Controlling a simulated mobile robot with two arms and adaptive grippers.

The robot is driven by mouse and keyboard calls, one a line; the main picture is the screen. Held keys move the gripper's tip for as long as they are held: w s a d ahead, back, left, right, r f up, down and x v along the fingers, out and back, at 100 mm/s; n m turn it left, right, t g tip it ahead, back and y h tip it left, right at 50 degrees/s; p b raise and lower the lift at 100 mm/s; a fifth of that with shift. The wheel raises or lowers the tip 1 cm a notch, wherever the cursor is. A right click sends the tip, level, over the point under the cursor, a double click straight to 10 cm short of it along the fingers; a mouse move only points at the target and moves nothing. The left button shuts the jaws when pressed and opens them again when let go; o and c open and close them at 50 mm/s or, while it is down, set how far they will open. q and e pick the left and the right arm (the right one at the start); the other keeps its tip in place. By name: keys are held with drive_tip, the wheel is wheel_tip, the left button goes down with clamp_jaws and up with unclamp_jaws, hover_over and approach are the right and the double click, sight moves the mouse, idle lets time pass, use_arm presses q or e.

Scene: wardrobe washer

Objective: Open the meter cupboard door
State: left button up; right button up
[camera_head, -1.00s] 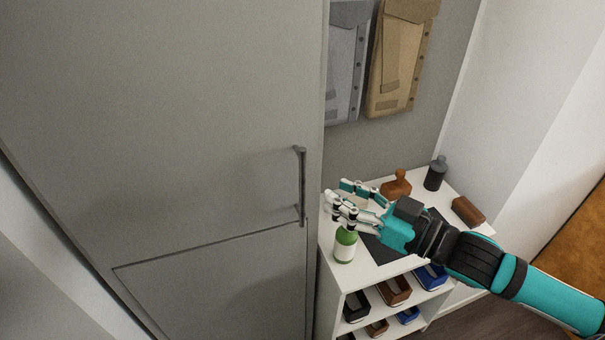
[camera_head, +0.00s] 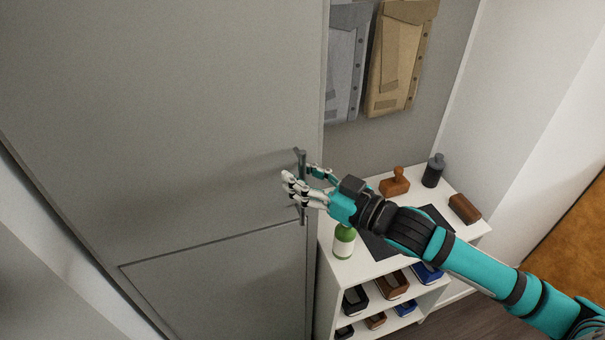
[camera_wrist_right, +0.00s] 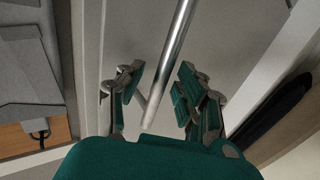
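The meter cupboard door (camera_head: 200,130) is a large grey panel on the left of the head view and looks shut. Its vertical metal bar handle (camera_head: 302,158) is near the door's right edge. My right gripper (camera_head: 304,178) is at the handle, with its fingers around the bar's middle. In the right wrist view the handle (camera_wrist_right: 177,50) runs between the two open fingers (camera_wrist_right: 158,95), with a gap visible on both sides. My left gripper is not in view.
A white shelf unit (camera_head: 327,275) stands right of the door, with a green bottle (camera_head: 344,240), a brown brush-like object (camera_head: 394,181), a dark bottle (camera_head: 433,170) and a brown block (camera_head: 464,208) on top. Bags (camera_head: 400,60) hang on the wall behind.

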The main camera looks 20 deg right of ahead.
clamp_jaws()
idle(0.4)
